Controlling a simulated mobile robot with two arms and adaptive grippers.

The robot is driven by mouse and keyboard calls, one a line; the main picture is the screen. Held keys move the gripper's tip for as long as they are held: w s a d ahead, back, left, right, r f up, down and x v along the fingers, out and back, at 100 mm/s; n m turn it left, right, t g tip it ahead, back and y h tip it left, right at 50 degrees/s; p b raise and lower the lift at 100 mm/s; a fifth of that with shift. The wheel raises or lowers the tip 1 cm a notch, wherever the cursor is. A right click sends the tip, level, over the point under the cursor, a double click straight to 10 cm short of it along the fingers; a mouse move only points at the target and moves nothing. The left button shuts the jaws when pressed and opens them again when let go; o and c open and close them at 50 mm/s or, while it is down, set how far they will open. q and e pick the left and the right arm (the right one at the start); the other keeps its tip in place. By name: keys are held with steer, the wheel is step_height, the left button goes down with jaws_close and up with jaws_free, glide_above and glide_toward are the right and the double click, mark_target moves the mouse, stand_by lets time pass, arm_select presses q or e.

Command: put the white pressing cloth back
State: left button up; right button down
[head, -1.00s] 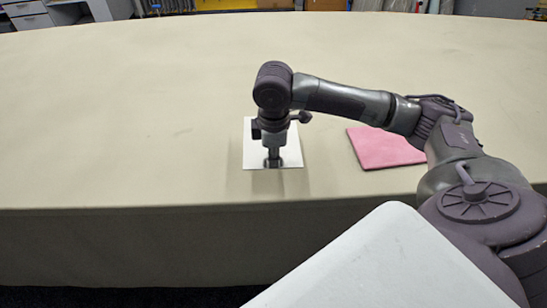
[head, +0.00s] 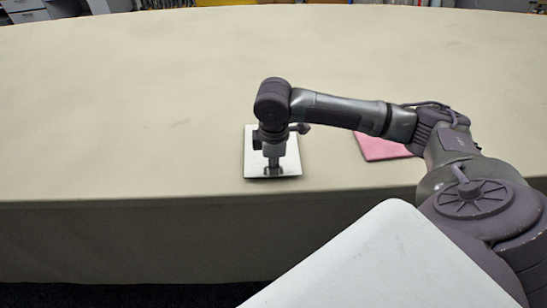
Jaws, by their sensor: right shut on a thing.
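The white pressing cloth (head: 257,155) is a flat white square near the front edge of the long table, left of the pink cloth. My right gripper (head: 273,172) points straight down over its front part and is shut on it. The fingertips are small and partly blend with the cloth. A thin dark line shows under the cloth's front edge, and I cannot tell how far it is off the table. My left gripper is not in view.
A folded pink cloth (head: 378,149) lies to the right, partly hidden behind my right arm. The beige table (head: 120,120) is otherwise clear, with wide free room to the left and behind. Its front edge runs close below the white cloth.

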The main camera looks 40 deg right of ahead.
steer(key=shift+f, duration=0.2)
stand_by(0.3)
steer(key=c, duration=1.2)
jaws_free()
